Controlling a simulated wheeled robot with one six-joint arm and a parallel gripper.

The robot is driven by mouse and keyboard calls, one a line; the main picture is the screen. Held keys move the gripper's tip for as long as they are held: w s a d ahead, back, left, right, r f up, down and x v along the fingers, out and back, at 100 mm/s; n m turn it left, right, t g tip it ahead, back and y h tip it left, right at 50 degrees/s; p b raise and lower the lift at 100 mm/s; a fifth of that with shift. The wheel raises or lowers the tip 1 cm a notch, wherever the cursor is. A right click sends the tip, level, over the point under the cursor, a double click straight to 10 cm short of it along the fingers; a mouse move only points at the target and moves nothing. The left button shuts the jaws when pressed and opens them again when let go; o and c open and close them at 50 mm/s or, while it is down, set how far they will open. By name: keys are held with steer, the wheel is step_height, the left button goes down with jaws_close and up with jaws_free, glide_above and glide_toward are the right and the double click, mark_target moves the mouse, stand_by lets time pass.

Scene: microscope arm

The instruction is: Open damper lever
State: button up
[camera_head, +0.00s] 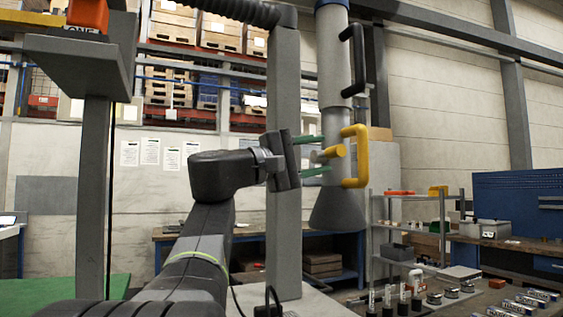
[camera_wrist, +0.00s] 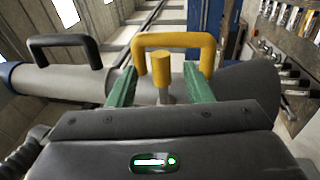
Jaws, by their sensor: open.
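A short yellow knob on a metal stem, which looks like the damper lever (camera_head: 334,151), sticks out from the grey extraction pipe (camera_head: 334,125) above its flared hood. In the wrist view the lever (camera_wrist: 161,70) stands between my two green fingers, with a gap on each side. My gripper (camera_head: 326,154) is open around it and does not appear to touch it; it also shows in the wrist view (camera_wrist: 160,72). A larger yellow D-shaped handle (camera_head: 360,155) is fixed to the pipe just behind the lever, seen from the wrist (camera_wrist: 174,40).
A black handle (camera_head: 353,60) sits higher on the pipe. A grey post (camera_head: 284,170) stands left of the pipe, behind my wrist. A grey shelf rack (camera_head: 415,230) and a bench with small items stand at the lower right.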

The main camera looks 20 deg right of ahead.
mark_target(336, 147)
steer(key=v, duration=0.9)
stand_by(0.3)
steer(key=x, duration=1.4)
steer(key=shift+a, duration=0.2)
steer(key=v, duration=1.4)
steer(key=shift+n, duration=0.3)
steer(key=x, duration=0.5)
steer(key=p+x, duration=0.1)
steer(key=x, duration=0.8)
steer(key=shift+d+r, duration=0.25)
steer(key=shift+r, duration=0.15)
steer(key=shift+a+r+n+p, duration=0.1)
steer(key=shift+r+n+p, duration=0.05)
steer(key=shift+n+p, duration=0.45)
